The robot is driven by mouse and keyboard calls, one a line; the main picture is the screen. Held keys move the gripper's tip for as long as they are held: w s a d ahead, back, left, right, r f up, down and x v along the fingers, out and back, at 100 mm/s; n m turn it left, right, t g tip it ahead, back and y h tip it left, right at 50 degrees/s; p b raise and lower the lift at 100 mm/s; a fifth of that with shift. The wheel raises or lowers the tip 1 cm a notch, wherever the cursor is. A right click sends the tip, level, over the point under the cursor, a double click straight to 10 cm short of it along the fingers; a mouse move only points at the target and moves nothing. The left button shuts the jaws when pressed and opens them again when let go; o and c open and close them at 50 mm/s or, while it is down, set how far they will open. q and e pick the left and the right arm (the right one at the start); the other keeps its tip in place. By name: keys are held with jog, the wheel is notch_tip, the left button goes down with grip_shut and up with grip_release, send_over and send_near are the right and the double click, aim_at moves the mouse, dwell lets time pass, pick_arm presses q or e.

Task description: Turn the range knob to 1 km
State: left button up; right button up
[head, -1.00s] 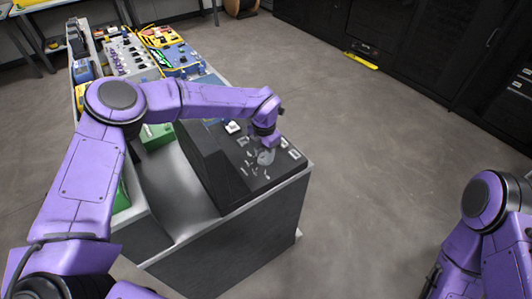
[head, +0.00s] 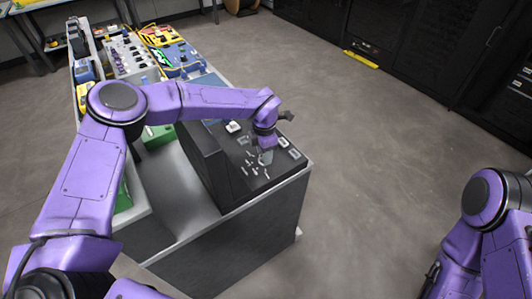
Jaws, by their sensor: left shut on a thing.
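The black instrument (head: 207,165) stands on the near end of the bench, with a sloping panel (head: 233,158) that carries white markings and small light-coloured parts. My left gripper (head: 266,158) reaches down onto this panel, among the white markings. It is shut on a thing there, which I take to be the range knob. The knob itself is hidden by the fingers, so its pointer and setting cannot be read. My right arm shows at the right edge, well away from the panel, and its gripper is out of view.
A grey bench (head: 182,200) carries the instrument. Green boxes (head: 158,135) lie to the left of it, partly behind my left arm. Yellow and blue equipment (head: 180,55) fills the far end.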

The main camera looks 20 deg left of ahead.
pick_arm(q)
jog(key=o, duration=1)
jog(key=shift+o, duration=0.2)
jog(key=shift+r, duration=0.1)
jog(key=shift+r, duration=0.25)
notch_tip(320, 180, up, 10)
jog(key=b, duration=0.2)
